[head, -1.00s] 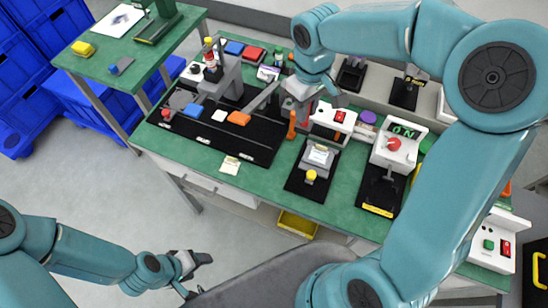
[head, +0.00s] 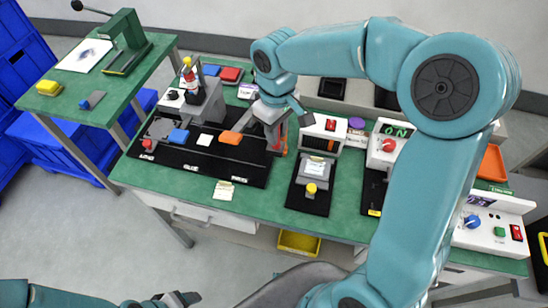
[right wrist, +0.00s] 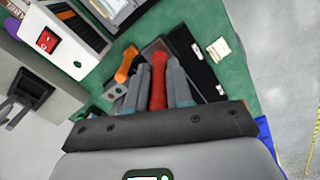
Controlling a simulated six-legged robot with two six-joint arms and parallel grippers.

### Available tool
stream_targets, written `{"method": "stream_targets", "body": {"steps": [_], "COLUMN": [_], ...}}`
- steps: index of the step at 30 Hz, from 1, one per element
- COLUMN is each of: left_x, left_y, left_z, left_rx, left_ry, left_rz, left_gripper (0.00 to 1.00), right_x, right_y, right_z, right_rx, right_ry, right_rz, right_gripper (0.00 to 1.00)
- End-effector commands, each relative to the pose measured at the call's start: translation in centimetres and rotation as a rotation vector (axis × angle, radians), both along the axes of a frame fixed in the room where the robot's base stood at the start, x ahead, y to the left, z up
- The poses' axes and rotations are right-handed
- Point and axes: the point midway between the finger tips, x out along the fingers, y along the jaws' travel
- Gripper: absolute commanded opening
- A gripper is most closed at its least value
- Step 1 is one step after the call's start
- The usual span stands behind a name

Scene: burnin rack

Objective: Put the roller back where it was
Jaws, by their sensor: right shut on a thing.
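My right gripper (head: 275,136) hangs over the bench at the right end of the long black board (head: 225,168). In the right wrist view its two grey fingers (right wrist: 158,98) are shut on the red handle of the roller (right wrist: 158,80). The roller's lower end is hidden by the gripper and fingers. An orange-handled tool (right wrist: 126,64) stands close beside the fingers, apart from the red handle. My left gripper (head: 178,299) is cut by the bottom edge of the head view, away from the bench, and its jaws are unclear.
Green bench top is free between board and fixture.

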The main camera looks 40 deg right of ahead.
Motion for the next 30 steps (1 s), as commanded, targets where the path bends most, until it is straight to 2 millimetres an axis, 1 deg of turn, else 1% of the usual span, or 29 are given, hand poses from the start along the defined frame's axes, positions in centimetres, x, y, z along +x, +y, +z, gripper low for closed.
{"method": "stream_targets", "body": {"steps": [1, 4, 6, 11, 15, 17, 20, 26, 30], "left_x": [0.0, 0.0, 0.0, 0.0, 0.0, 0.0, 0.0, 0.0, 0.0], "left_y": [0.0, 0.0, 0.0, 0.0, 0.0, 0.0, 0.0, 0.0, 0.0], "left_z": [0.0, 0.0, 0.0, -0.1, -0.1, -0.1, -0.1, -0.1, -0.6], "left_rx": [0.000, 0.000, 0.000, 0.000, 0.000, 0.000, 0.000, 0.000, 0.000], "left_ry": [0.000, 0.000, 0.000, 0.000, 0.000, 0.000, 0.000, 0.000, 0.000], "left_rz": [0.000, 0.000, 0.000, 0.000, 0.000, 0.000, 0.000, 0.000, 0.000], "left_gripper": [0.66, 0.66, 0.66, 0.66, 0.66, 0.66, 0.66, 0.66, 0.66], "right_x": [-0.2, -0.1, 0.0, 0.1, 0.1, 0.1, 0.2, 0.2, 0.2], "right_y": [0.0, 0.0, 0.1, 0.2, 0.3, 0.3, 0.3, 0.3, 0.3], "right_z": [-1.5, -3.7, -4.8, -6.2, -8.6, -9.4, -10.0, -10.0, -10.4], "right_rx": [0.000, 0.000, 0.001, 0.000, 0.000, 0.000, 0.000, -0.001, -0.001], "right_ry": [0.006, 0.004, 0.002, 0.002, 0.004, 0.002, -0.001, -0.002, -0.001], "right_rz": [0.000, -0.001, 0.000, -0.001, -0.001, -0.001, 0.000, 0.000, 0.000], "right_gripper": [0.00, 0.00, 0.00, 0.00, 0.00, 0.00, 0.00, 0.00, 0.00]}}
